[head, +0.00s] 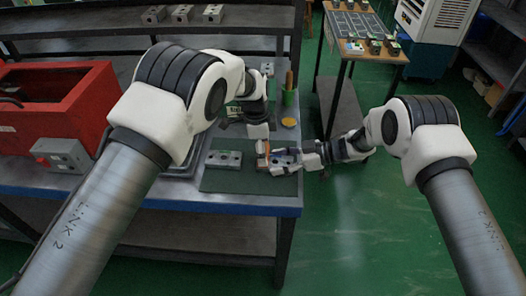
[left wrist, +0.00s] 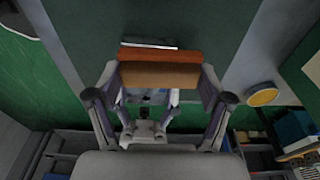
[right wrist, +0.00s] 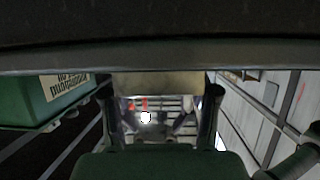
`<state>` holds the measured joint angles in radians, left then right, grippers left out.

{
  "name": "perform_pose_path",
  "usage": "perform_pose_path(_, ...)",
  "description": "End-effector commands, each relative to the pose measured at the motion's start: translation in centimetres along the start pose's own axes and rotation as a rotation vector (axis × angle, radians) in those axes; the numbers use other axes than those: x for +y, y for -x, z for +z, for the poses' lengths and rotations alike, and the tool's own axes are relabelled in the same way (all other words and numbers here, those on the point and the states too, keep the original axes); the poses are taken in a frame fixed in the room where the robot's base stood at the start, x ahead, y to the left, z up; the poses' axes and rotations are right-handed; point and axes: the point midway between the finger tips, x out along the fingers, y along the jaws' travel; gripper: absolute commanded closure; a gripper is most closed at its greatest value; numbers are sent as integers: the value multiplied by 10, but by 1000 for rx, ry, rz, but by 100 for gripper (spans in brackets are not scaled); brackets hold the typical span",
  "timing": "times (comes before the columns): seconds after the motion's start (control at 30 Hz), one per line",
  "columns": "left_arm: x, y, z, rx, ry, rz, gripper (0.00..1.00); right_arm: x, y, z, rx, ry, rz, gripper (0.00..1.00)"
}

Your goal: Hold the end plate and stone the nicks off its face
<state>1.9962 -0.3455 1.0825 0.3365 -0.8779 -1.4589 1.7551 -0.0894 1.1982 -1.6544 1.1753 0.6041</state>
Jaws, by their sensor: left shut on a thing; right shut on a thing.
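The stone, an orange-brown block (left wrist: 160,74), lies crosswise between the fingers of my left gripper (left wrist: 160,92), which is shut on it. In the head view the stone (head: 263,147) shows small above the right part of the green mat. The end plate (head: 284,160), a grey metal piece, is at the mat's right side, with my right gripper (head: 302,158) shut on it from the right. In the right wrist view a plain metal face of the plate (right wrist: 158,84) spans the fingers. The stone is at the plate's left end; I cannot tell whether they touch.
A grey valve block (head: 224,159) with holes lies on the green mat (head: 222,183), left of the grippers. A red machine (head: 60,105) fills the bench's left. Open floor lies right.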

Motion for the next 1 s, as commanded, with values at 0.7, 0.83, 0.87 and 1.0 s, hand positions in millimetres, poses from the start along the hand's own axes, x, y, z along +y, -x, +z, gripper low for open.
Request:
perform_pose_path(0.7, 11, 17, -1, -1, -1, -2, 48, 0, 0, 0, 0, 0, 0, 88)
perform_pose_path(0.83, 12, 30, -3, -1, -1, -2, 48, 0, 0, 0, 0, 0, 0, 88)
perform_pose_path(0.87, 12, 33, -3, -1, -1, -2, 48, 0, 0, 0, 0, 0, 0, 88)
perform_pose_path(1.0, 12, 46, -5, -1, -1, -1, 48, 0, 0, 0, 0, 0, 0, 88)
